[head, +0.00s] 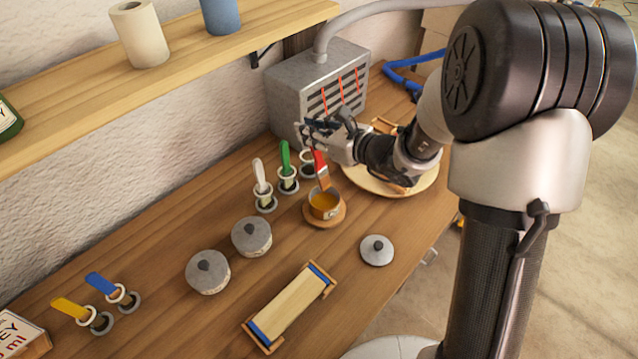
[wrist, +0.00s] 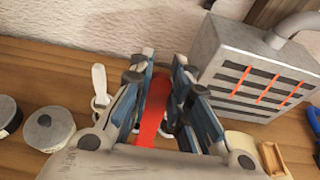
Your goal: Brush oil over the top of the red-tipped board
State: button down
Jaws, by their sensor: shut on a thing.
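My gripper (head: 322,130) is shut on the red-handled brush (head: 320,163). In the wrist view the red handle (wrist: 153,112) runs between the fingers (wrist: 163,85). The brush hangs bristles down over the small pot of amber oil (head: 324,203), which stands on a round wooden base. I cannot tell whether the bristles touch the oil. A pale board (head: 290,304) with blue ends lies in a wooden cradle at the front of the bench. I see no red-tipped board; wooden pieces on the round wooden tray (head: 430,184) are partly hidden by my arm.
White (head: 260,177) and green (head: 284,157) brushes stand in ring holders left of the pot; yellow (head: 70,308) and blue (head: 101,283) ones stand front left. Lidded tins (head: 208,272) and a loose lid (head: 376,250) lie nearby. A grey heater (head: 318,87) stands behind.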

jog(key=shift+r, duration=0.1)
dwell(0.5)
jog(key=shift+r+p, duration=1.35)
jog(key=shift+r, duration=0.65)
jog(key=shift+f, duration=0.1)
